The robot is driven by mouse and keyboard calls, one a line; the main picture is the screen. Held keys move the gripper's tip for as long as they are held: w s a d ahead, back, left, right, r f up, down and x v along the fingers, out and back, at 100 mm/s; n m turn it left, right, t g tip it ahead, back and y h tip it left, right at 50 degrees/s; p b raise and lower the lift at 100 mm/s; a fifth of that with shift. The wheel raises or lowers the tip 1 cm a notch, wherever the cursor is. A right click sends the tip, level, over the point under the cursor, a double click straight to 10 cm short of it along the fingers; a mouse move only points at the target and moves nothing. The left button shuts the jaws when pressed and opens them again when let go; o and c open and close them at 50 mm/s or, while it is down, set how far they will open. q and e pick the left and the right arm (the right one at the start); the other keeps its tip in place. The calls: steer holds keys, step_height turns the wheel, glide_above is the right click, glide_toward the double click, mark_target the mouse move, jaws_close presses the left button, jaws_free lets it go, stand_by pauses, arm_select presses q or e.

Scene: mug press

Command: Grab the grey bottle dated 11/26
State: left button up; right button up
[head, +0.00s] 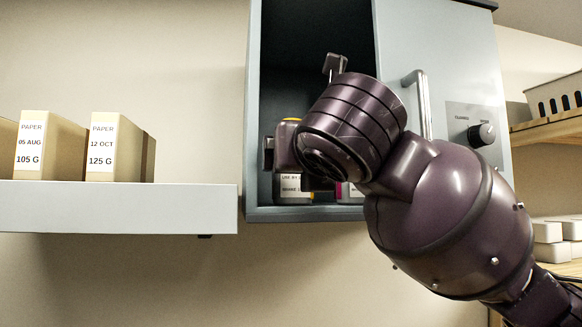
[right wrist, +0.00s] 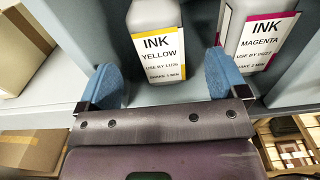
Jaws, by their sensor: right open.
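The grey bottle (right wrist: 157,40) labelled INK YELLOW, use by 11/26, stands upright inside the open cabinet. In the head view its lower label (head: 292,186) and yellow cap show, and my right arm hides much of it. My right gripper (right wrist: 163,85) is open, its blue fingers on either side of the yellow bottle's near end in the right wrist view; I cannot tell whether they touch it. A second grey bottle (right wrist: 262,30), labelled INK MAGENTA, stands just right of the right finger. My left gripper is not in view.
The blue-grey cabinet (head: 252,110) has side walls close to the bottles and a door (head: 440,60) with a handle and knob at right. Paper boxes (head: 103,135) stand on a white shelf (head: 110,207) at left. Wooden shelves (head: 555,125) stand at right.

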steer(key=shift+w+a+f+p, duration=0.1)
steer(key=shift+w+a+p, duration=0.25)
steer(key=shift+w, duration=0.85)
steer(key=shift+w+a+f+p, duration=0.1)
steer(key=shift+w+a+p, duration=0.2)
steer(key=shift+w, duration=0.95)
steer(key=shift+w+a+p, duration=0.2)
steer(key=shift+w+p, duration=0.2)
steer(key=shift+w, duration=0.8)
steer(key=c, duration=1.3)
